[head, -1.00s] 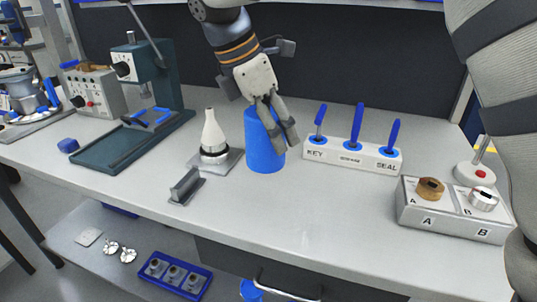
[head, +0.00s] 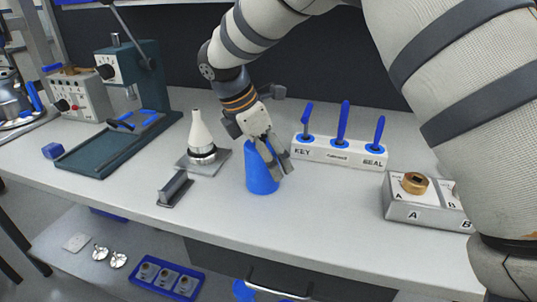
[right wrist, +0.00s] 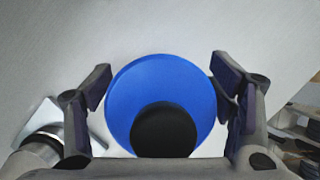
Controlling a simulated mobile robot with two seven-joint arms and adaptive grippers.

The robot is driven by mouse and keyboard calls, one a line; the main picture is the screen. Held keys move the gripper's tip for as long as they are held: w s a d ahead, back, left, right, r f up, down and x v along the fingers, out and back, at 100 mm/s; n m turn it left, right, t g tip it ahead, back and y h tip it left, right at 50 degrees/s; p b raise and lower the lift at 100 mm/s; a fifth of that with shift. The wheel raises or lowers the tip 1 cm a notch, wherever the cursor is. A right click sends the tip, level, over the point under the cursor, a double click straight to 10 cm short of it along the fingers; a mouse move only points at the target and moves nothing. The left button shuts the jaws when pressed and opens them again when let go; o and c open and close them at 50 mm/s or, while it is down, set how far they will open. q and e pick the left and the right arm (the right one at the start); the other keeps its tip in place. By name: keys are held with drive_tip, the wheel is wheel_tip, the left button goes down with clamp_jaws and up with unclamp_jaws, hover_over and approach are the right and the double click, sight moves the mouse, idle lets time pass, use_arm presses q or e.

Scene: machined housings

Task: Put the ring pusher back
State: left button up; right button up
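The ring pusher looks to be the blue tapered cylinder (head: 261,179) near the middle of the bench. My right gripper (head: 271,160) is shut on its upper part, with a finger on either side. In the right wrist view the pusher (right wrist: 150,85) is a blue disc with a dark round centre between the finger pads. The pusher looks upright; I cannot tell whether its base touches the bench. A white cone on a metal collar (head: 201,135) stands on a grey plate to its left. My left gripper is not in view.
A white rack (head: 340,154) with blue-handled tools stands behind and to the right. A grey block marked A and B (head: 408,208) is farther right, partly behind my arm. A small dark block (head: 175,189) and a green press (head: 110,150) are left. Bench in front is clear.

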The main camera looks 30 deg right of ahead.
drive_tip(key=b+v, duration=0.1)
drive_tip(key=v, duration=1.1)
drive_tip(key=shift+r, duration=0.2)
drive_tip(key=shift+f, duration=0.1)
